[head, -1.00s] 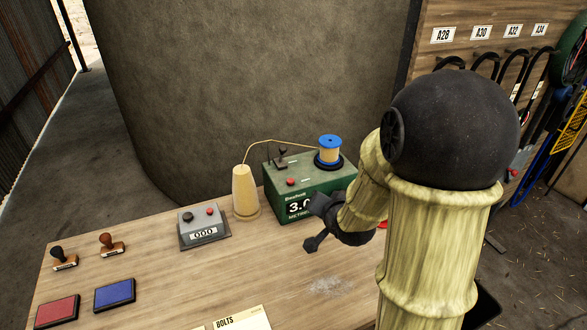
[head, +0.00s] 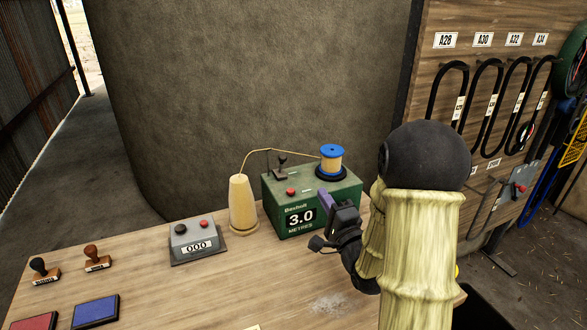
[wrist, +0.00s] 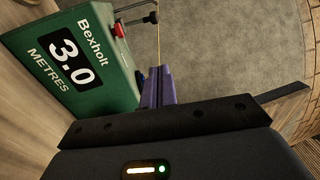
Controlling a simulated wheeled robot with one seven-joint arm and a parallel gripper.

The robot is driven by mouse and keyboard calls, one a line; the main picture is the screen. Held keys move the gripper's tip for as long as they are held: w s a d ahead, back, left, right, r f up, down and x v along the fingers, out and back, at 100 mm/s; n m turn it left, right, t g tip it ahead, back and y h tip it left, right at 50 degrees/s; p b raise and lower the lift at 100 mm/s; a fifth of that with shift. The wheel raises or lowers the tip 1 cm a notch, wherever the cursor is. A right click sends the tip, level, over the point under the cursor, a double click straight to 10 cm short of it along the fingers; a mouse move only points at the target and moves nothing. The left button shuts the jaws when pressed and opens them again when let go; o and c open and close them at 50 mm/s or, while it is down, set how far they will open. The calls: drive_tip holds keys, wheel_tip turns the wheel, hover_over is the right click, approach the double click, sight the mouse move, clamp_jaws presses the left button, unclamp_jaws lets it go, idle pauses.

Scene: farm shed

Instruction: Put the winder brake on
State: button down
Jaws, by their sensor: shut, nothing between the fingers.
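The winder (head: 312,192) is a green box marked Bexholt, reading 3.0 metres, at the back of the bench. A blue-ended spool (head: 331,162) of yellow line sits on its top right. A small black-knobbed lever (head: 281,161) stands upright at its top left; it also shows in the wrist view (wrist: 150,18). A red button (head: 291,192) is at the front edge of the top. My gripper (head: 325,202), with purple fingers, is shut and empty before the winder's front right. In the wrist view the fingers (wrist: 158,84) point toward the lever, apart from it.
A cream cone (head: 241,204) feeds line to the winder from the left. The bench front is mostly clear. A hook board (head: 490,120) stands at right.

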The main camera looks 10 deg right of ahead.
drive_tip(key=shift+w, duration=0.1)
drive_tip(key=p+x, duration=0.2)
drive_tip(key=x, duration=0.8)
drive_tip(key=shift+r, duration=0.2)
drive_tip(key=shift+w+a+r+p, duration=0.15)
drive_tip(key=shift+w+a, duration=0.2)
drive_tip(key=shift+a, duration=0.2)
drive_tip(key=shift+w+a+f+p, duration=0.1)
drive_tip(key=shift+w+a, duration=0.25)
drive_tip(key=shift+a, duration=0.2)
drive_tip(key=shift+w+a+r+p, duration=0.15)
drive_tip(key=shift+w+a, duration=0.15)
drive_tip(key=shift+a, duration=0.25)
